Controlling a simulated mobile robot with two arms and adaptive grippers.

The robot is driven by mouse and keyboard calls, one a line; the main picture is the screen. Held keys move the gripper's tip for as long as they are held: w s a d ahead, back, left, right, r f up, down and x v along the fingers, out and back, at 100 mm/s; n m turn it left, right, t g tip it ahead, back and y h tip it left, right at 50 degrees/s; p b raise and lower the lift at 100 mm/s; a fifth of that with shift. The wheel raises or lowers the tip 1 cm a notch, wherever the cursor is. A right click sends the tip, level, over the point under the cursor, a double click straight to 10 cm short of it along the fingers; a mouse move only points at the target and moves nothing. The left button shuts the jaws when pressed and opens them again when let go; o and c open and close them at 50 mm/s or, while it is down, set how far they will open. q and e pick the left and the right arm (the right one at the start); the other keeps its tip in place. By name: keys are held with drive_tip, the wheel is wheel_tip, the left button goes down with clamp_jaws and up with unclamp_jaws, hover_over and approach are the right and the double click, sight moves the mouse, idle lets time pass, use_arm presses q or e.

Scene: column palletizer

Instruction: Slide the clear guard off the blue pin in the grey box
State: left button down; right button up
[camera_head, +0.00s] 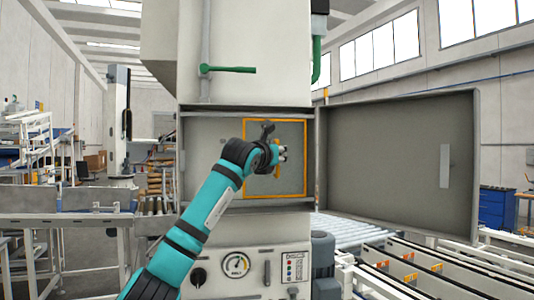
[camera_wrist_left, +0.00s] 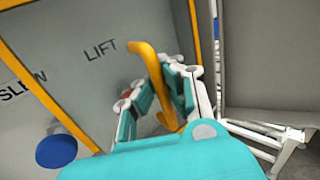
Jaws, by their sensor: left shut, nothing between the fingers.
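The grey box (camera_head: 213,128) is open, set in the front of the machine. The clear guard (camera_head: 296,180) has an orange frame and covers the right part of the box's opening in the head view. Its orange handle (camera_wrist_left: 148,62) shows in the left wrist view. The blue pin (camera_wrist_left: 56,151) lies outside the near orange frame edge there; I cannot make it out in the head view. My left gripper (camera_head: 283,153) is shut and empty, close by the handle. Whether its fingers touch the handle is unclear. My right gripper is not in view.
The box's door (camera_head: 395,165) stands wide open to the right. A green lever (camera_head: 232,69) is above the box. A control panel with a gauge (camera_head: 236,264) is below. Labels LIFT (camera_wrist_left: 100,49) and SLEW (camera_wrist_left: 22,88) mark the box's back.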

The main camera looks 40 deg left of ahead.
use_arm(q)
drive_tip(key=shift+d, duration=0.1)
drive_tip(key=c, duration=2)
unclamp_jaws()
drive_tip(key=o, duration=0.4)
drive_tip(key=shift+d, duration=0.25)
drive_tip(key=shift+c, duration=0.2)
drive_tip(key=shift+a, duration=0.1)
drive_tip(key=shift+s, duration=0.25)
drive_tip(key=v, duration=1.1)
drive_tip(key=shift+s, duration=0.2)
